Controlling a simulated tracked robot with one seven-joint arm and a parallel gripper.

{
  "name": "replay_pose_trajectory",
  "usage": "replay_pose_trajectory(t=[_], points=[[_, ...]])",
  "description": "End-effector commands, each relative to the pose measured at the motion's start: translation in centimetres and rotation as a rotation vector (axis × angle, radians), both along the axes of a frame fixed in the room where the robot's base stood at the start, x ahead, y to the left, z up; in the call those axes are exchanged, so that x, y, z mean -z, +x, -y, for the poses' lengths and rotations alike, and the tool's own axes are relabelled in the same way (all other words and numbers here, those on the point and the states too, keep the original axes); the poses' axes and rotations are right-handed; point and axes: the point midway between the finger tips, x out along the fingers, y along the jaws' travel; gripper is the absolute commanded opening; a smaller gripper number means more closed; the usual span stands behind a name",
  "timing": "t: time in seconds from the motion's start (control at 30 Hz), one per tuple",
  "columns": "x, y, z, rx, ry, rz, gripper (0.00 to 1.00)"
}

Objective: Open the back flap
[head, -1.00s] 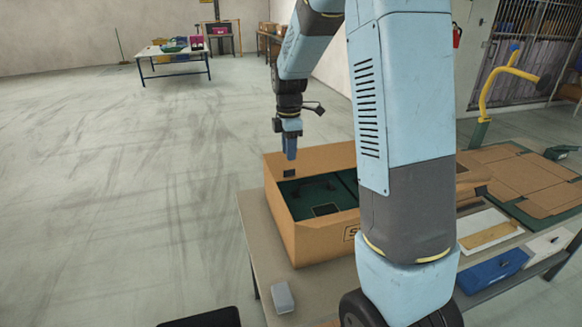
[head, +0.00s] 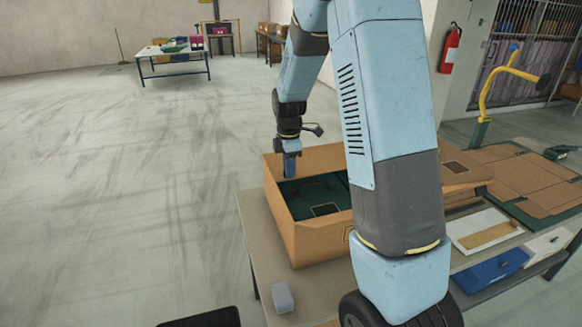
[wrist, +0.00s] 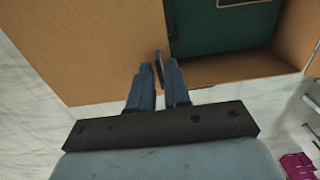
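The brown cardboard box (head: 279,218) stands on the table. Dark green surfaces (head: 322,192) show inside it, and my arm hides its right part. My gripper (head: 291,178) points down at the box's back left, by the raised brown back panel (head: 318,160). In the wrist view the two blue fingers (wrist: 159,66) are a little apart. A thin dark strip (wrist: 158,70) shows between their tips, beside the edge of a wide brown panel (wrist: 90,50). The green inside (wrist: 215,35) is to the right. I cannot tell whether the fingers touch the panel.
The grey table (head: 260,235) has a small grey block (head: 283,297) near its front left. Flat cardboard (head: 520,180), a white tray (head: 470,224) and a blue tray (head: 490,272) lie to the right. Open floor is at the left.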

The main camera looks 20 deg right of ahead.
Motion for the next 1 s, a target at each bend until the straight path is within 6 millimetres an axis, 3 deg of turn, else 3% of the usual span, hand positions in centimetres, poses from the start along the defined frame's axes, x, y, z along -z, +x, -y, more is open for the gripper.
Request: replay_pose_trajectory(t=[0.17, 1.0], points=[[-0.01, 0.01, 0.01, 0.0, 0.0, 0.0, 0.0], [-0.05, 0.08, 0.09, 0.001, 0.0, 0.002, 0.0]])
